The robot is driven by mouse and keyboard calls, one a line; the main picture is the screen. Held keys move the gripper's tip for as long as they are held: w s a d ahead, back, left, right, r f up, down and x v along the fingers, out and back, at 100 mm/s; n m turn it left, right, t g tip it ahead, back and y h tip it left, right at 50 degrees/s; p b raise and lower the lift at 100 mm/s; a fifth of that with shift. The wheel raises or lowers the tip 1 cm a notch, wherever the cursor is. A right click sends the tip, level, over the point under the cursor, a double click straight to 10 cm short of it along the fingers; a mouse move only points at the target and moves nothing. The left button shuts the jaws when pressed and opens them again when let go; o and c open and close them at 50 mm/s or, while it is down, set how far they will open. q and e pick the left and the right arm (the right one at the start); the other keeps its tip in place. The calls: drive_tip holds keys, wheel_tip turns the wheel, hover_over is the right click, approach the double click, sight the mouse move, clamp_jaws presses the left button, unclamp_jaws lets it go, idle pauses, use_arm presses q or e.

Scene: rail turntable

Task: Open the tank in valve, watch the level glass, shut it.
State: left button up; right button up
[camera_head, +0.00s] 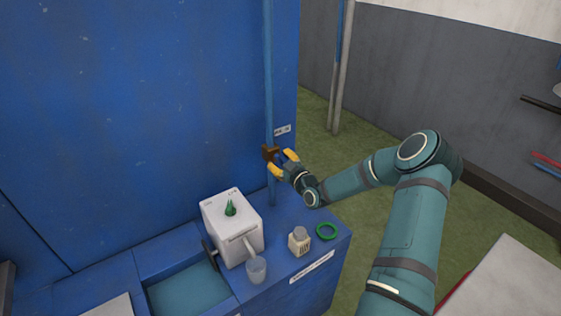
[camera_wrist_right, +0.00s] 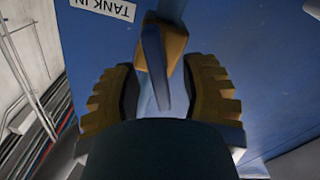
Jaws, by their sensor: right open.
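The tank in valve has a brown body (camera_head: 270,153) on a blue vertical pipe (camera_head: 268,80). In the right wrist view the brass-brown body (camera_wrist_right: 174,48) has a blue lever (camera_wrist_right: 153,62). A "TANK IN" label (camera_wrist_right: 103,8) is beside it. My right gripper (camera_head: 281,164) is at the valve, with yellow fingers open. In the wrist view the lever reaches between the open fingers of this gripper (camera_wrist_right: 158,95), with gaps visible on both sides. I cannot make out a level glass in either view. My left gripper is not in view.
Below the valve, the blue bench holds a white box (camera_head: 236,240) with a green knob, a clear cup (camera_head: 256,270), a small capped bottle (camera_head: 299,242) and a green ring (camera_head: 327,231). A sunken basin (camera_head: 188,290) is at lower left.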

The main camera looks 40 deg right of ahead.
clamp_jaws()
drive_tip(key=shift+m+b, duration=1.2)
drive_tip(key=shift+b, duration=0.05)
drive_tip(key=shift+d+m+b, duration=0.1)
drive_tip(key=shift+m+b, duration=0.45)
drive_tip(key=shift+m, duration=0.35)
drive_tip(key=shift+r+m, duration=0.15)
drive_tip(key=shift+m, duration=0.45)
unclamp_jaws()
